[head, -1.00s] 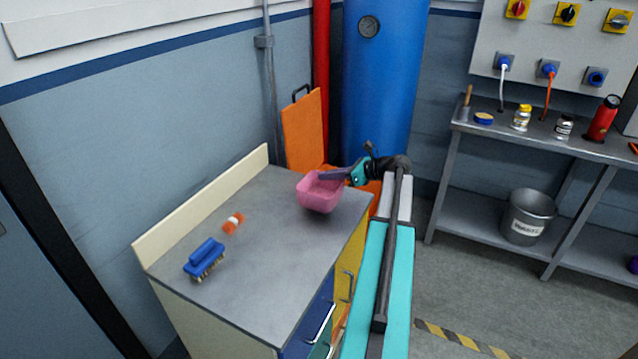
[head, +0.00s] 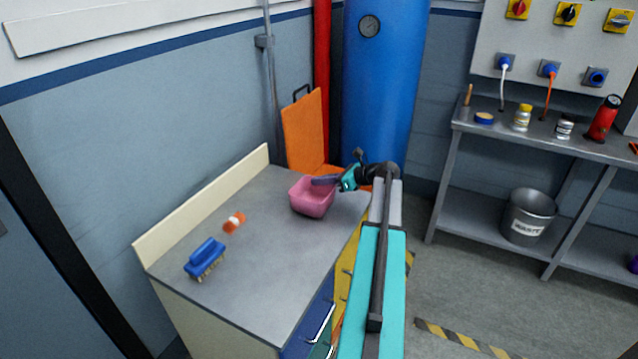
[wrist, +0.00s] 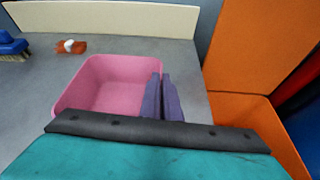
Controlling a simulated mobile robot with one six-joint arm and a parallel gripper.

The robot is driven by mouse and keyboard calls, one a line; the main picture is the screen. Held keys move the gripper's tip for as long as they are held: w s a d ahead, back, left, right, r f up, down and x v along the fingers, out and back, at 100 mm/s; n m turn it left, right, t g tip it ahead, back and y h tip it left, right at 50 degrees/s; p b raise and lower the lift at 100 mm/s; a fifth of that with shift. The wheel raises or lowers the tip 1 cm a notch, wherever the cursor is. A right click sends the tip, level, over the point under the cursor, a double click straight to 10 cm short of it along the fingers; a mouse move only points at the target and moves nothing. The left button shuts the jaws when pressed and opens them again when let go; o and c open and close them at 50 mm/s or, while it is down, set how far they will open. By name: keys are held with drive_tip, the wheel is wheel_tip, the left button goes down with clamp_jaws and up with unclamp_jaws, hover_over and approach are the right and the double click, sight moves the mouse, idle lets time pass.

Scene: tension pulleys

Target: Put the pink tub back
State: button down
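The pink tub (head: 312,202) is at the far right part of the grey cabinet top (head: 250,270), upright and open at the top. It looks empty in the wrist view (wrist: 110,92). My gripper (head: 322,180) reaches in from the right, over the tub's right side. In the wrist view its two purple fingers (wrist: 162,98) are close together at the tub's right wall, which runs between or behind them. The fingers look closed on that wall. Whether the tub's base touches the cabinet top is hard to tell.
A blue brush (head: 205,258) and a small orange-and-white item (head: 234,222) lie on the cabinet top to the left. An orange container with a raised lid (head: 304,130) stands behind. A low cream ledge (head: 205,208) runs along the wall side. The front middle of the top is clear.

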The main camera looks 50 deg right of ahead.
drive_tip(key=shift+f, duration=0.3)
drive_tip(key=c, duration=2)
unclamp_jaws()
drive_tip(key=shift+r, duration=0.1)
drive_tip(key=v, duration=1.2)
drive_tip(key=shift+s, duration=0.1)
